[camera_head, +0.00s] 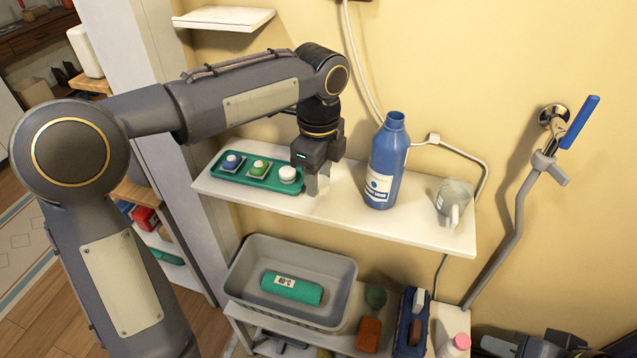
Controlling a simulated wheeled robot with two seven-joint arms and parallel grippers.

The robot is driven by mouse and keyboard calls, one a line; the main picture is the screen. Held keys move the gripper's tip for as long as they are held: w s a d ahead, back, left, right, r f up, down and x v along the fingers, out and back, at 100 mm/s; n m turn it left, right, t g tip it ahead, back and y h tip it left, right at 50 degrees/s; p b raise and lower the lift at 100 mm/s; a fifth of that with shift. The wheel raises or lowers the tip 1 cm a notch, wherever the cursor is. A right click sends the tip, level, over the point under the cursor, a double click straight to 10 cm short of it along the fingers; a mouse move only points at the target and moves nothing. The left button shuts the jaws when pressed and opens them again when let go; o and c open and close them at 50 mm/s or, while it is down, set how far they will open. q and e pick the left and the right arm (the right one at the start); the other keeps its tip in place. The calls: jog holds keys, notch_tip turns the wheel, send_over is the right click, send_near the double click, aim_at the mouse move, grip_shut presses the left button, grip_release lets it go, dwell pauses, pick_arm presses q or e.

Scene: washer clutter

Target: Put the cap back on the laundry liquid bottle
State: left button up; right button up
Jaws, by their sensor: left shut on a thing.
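The blue laundry liquid bottle (386,165) stands upright on the upper white shelf, its neck open and without a cap. My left gripper (318,186) points down at the shelf between the green tray (238,178) and the bottle. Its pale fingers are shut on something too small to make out. A round white cap-like piece (288,174) sits in the right end of the tray, just left of the gripper. Part of my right gripper (500,346) shows at the bottom right edge; its jaws are unclear.
A clear cup (454,196) stands right of the bottle. Below are a grey basin (338,270) with a teal roll (291,288) and a blue caddy (411,320).

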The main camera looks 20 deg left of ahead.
pick_arm(q)
jog(key=s+a+r+b, duration=0.1)
jog(key=s+r, duration=0.9)
jog(key=s, duration=0.4)
